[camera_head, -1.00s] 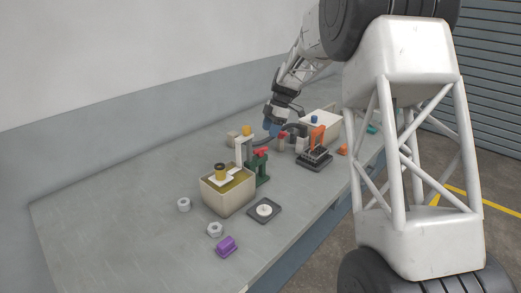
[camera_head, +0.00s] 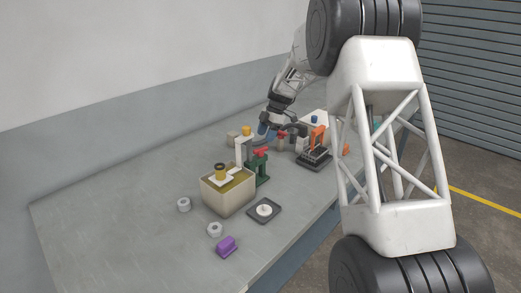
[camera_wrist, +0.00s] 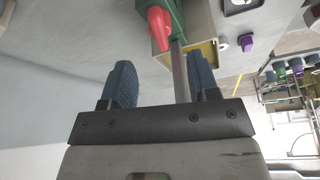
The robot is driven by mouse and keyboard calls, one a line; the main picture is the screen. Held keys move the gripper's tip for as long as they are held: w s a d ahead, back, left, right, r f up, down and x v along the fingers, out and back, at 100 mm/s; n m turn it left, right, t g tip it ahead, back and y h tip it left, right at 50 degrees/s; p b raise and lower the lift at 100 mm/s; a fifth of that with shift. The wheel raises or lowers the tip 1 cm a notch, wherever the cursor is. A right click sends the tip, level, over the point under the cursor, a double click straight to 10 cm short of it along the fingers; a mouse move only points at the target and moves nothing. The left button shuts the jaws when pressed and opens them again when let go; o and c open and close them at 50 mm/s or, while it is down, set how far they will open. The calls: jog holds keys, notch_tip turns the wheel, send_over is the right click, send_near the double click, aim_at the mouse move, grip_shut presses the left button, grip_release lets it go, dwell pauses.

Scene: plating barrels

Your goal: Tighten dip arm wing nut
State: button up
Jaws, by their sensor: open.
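A red winged piece (camera_head: 260,153), which looks like a wing nut, sits on a green stand (camera_head: 262,168) beside the beige tank (camera_head: 228,192). In the wrist view the red piece (camera_wrist: 160,28) and green stand (camera_wrist: 171,12) are at the top, beyond my fingertips. My gripper (camera_wrist: 163,82) is open, with blue fingers apart. A grey rod (camera_wrist: 181,75) shows between the fingers, close to the right one; I cannot tell whether they touch.
A dark tray with a white disc (camera_head: 264,210), hex nuts (camera_head: 214,229) and a purple block (camera_head: 227,245) lie in front. A black rack with an orange handle (camera_head: 317,138) stands right. The bench's left side is clear.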

aim_at(261, 148)
jog(key=shift+x, duration=3.5)
jog(key=c, duration=0.9)
